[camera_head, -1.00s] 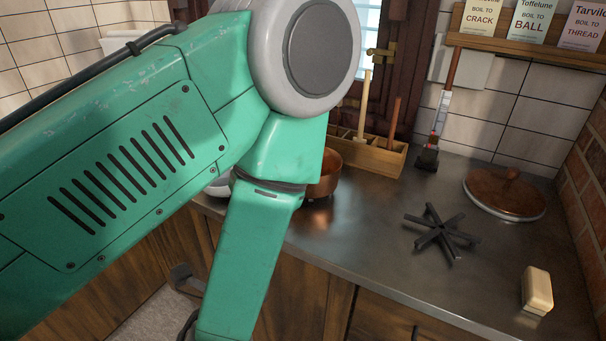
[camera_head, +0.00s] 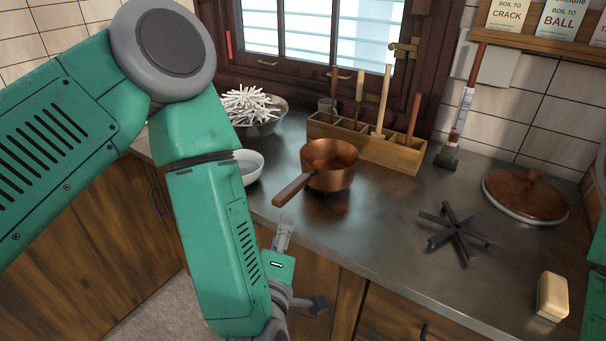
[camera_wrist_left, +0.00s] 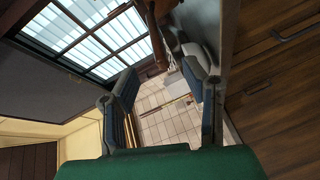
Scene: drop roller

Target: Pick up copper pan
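The copper pan (camera_head: 335,170) stands upright on the metal counter, its handle pointing toward the front edge at lower left. My left gripper (camera_head: 304,262) is in front of the counter edge, below and slightly right of the handle's end, apart from the pan. Its two fingers are spread with nothing between them. They also show apart in the left wrist view (camera_wrist_left: 168,100). A brown shape at the top of that view is too cut off to name. My right gripper is out of view.
Behind the pan stands a wooden utensil box (camera_head: 392,154). A white bowl (camera_head: 249,166) and a bowl of white sticks (camera_head: 252,112) are to its left. To the right are a black burner grate (camera_head: 455,236), a copper lid (camera_head: 527,194) and a yellowish block (camera_head: 552,296).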

